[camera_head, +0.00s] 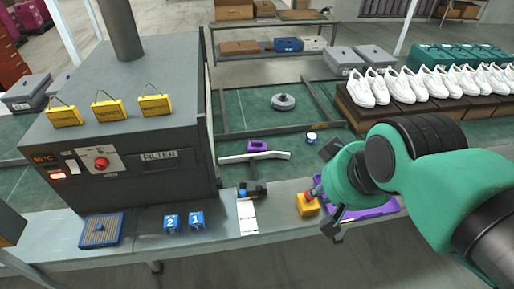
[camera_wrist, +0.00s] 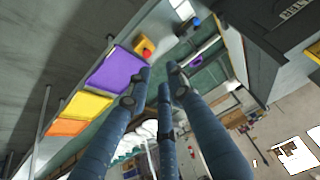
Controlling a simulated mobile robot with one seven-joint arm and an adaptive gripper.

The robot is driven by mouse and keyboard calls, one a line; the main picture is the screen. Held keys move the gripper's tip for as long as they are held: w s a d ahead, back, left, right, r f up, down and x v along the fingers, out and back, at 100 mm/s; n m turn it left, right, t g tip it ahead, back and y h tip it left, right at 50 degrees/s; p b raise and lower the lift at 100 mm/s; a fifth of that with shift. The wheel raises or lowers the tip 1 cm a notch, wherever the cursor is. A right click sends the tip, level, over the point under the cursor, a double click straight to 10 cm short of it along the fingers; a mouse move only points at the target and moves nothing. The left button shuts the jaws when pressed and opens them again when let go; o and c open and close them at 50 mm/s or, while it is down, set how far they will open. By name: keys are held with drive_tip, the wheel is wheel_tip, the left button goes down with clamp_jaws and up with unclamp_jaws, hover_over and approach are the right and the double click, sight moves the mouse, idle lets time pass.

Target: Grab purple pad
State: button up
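The purple pad (camera_head: 365,212) lies flat on the grey bench at the right, partly hidden behind my arm and gripper in the head view. In the wrist view the purple pad (camera_wrist: 113,70) shows more fully, to the left of my fingers. A yellow pad (camera_wrist: 84,106) and an orange pad (camera_wrist: 66,127) lie in line beyond it. My gripper (camera_head: 329,190) is above the bench near the pad's left end, its dark fingers spread. In the wrist view my gripper (camera_wrist: 158,72) is open, with nothing visible between its fingers.
A yellow box with a red button (camera_head: 307,205) stands beside the pad's left end. Blue numbered cubes (camera_head: 184,221), a blue tray (camera_head: 101,230) and a grey filter machine (camera_head: 130,130) are further left. White shoes (camera_head: 430,83) line the back right. A small purple item (camera_head: 257,146) lies behind the bench.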

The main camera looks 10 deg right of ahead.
drive_tip(key=o, duration=1.6)
drive_tip(key=shift+c, duration=0.2)
drive_tip(key=w+r+m+g, duration=0.1)
drive_tip(key=w+r+m, duration=0.15)
drive_tip(key=w, duration=0.65)
drive_tip(key=w+r+m, duration=0.2)
drive_tip(key=w+m, duration=0.1)
drive_tip(key=w, duration=0.6)
drive_tip(key=w+a+f+m+g+p, duration=0.1)
drive_tip(key=w+f+m, duration=0.15)
drive_tip(key=w, duration=0.75)
drive_tip(key=w+f+m+g, duration=0.1)
drive_tip(key=w+f+m, duration=0.15)
drive_tip(key=w, duration=0.65)
drive_tip(key=w+f+m+g, duration=0.1)
drive_tip(key=w+f+m, duration=0.4)
drive_tip(key=w+f, duration=0.8)
drive_tip(key=w+f+m+g+y, duration=0.1)
drive_tip(key=w+f+m, duration=0.3)
drive_tip(key=w+f, duration=0.9)
wheel_tip(320, 180, down, 5)
drive_tip(key=shift+a+f+m+p, duration=0.15)
drive_tip(key=shift+a+m+p, duration=0.05)
drive_tip(key=shift+m+p, duration=0.2)
